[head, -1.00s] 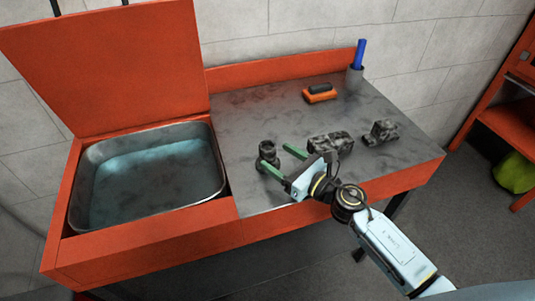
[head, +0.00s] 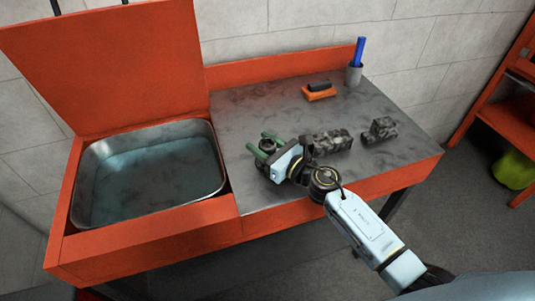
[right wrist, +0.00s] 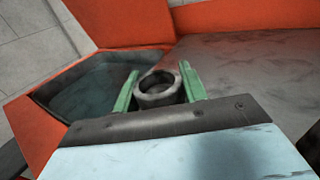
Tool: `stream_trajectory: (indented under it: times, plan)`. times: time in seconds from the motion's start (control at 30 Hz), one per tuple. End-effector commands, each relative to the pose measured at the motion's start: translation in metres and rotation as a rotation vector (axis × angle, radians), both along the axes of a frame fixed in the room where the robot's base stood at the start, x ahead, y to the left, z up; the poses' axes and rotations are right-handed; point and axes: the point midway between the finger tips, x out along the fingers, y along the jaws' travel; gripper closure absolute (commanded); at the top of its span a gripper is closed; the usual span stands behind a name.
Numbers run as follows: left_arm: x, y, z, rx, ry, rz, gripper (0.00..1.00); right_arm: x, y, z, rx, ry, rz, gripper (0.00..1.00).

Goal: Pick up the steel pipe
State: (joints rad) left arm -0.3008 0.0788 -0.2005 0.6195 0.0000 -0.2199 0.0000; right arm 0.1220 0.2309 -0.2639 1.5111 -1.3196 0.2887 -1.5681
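The steel pipe (head: 268,145) is a short, dark, round fitting standing upright on the metal worktop, just right of the basin. My right gripper (head: 263,144) reaches it from the front right, with one green finger on each side of it. In the right wrist view the pipe's round open top (right wrist: 158,88) shows between the two green fingers (right wrist: 159,90). The fingers look open around it; whether either one touches it is hard to tell. The pipe's lower part is hidden by the gripper. My left gripper is not in view.
An open basin (head: 208,185) of bluish liquid lies left of the worktop (head: 245,110). Two dirty blocky parts (head: 333,141) (head: 380,130) stand to the right. An orange brush (head: 319,93) and a cup (head: 354,75) with a blue stick are at the back.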

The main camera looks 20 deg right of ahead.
Motion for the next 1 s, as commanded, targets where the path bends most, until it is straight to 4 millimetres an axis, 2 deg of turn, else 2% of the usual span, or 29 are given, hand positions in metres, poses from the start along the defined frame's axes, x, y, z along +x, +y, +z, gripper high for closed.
stream_trajectory:
  times: [0.03, 0.2, 0.27, 0.57, 1.0]
  plan:
    - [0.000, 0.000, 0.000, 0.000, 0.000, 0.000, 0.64, 0.000, 0.000, 0.000, 0.000, 0.000, 0.000, 0.65]
    - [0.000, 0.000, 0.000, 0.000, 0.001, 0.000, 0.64, 0.000, 0.000, 0.000, 0.000, 0.000, 0.000, 0.87]
    - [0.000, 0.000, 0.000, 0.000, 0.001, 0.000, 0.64, 0.000, 0.000, 0.001, 0.000, -0.002, 0.000, 0.93]
    - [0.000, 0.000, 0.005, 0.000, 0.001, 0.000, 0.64, 0.000, 0.000, 0.008, -0.002, -0.003, 0.000, 0.93]
    - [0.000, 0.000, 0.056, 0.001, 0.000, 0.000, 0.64, 0.000, 0.000, 0.082, -0.002, -0.006, 0.001, 0.93]
